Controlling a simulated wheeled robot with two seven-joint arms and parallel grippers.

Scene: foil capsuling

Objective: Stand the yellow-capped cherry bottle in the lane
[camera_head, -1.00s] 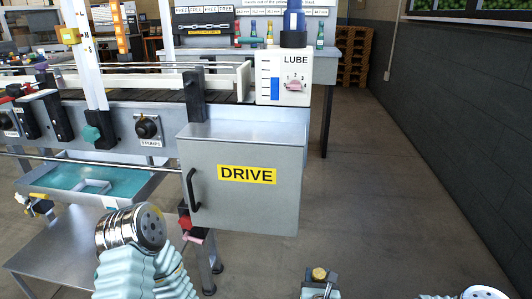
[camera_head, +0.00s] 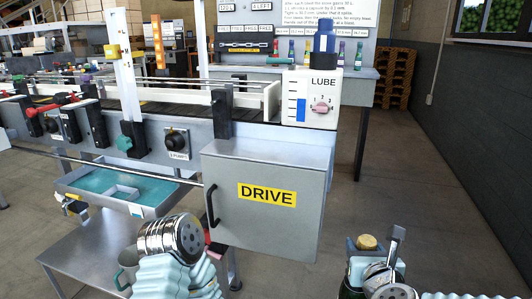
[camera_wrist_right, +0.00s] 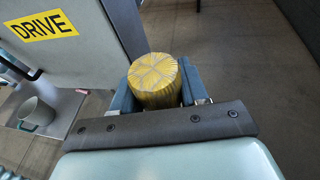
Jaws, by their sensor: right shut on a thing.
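The yellow-capped bottle shows its gold-yellow cap (camera_head: 367,242) at the lower right of the head view, low in front of the machine. My right gripper (camera_head: 364,251) is shut around the bottle's top. In the right wrist view the yellow cap (camera_wrist_right: 155,80) stands between the two blue-grey jaws of the right gripper (camera_wrist_right: 157,92). Most of the bottle's body is hidden by the gripper and wrist. The lane on the conveyor (camera_head: 165,106) runs between rails behind the drive box, apart from the bottle. My left arm shows at the bottom, but its gripper is out of view.
The grey drive box (camera_head: 265,220) stands between the bottle and the conveyor. A white lube unit (camera_head: 309,98) with a blue bottle sits at the conveyor's end. A teal tray (camera_head: 125,185) and a grey mug (camera_head: 128,265) are at left. Floor at the right is clear.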

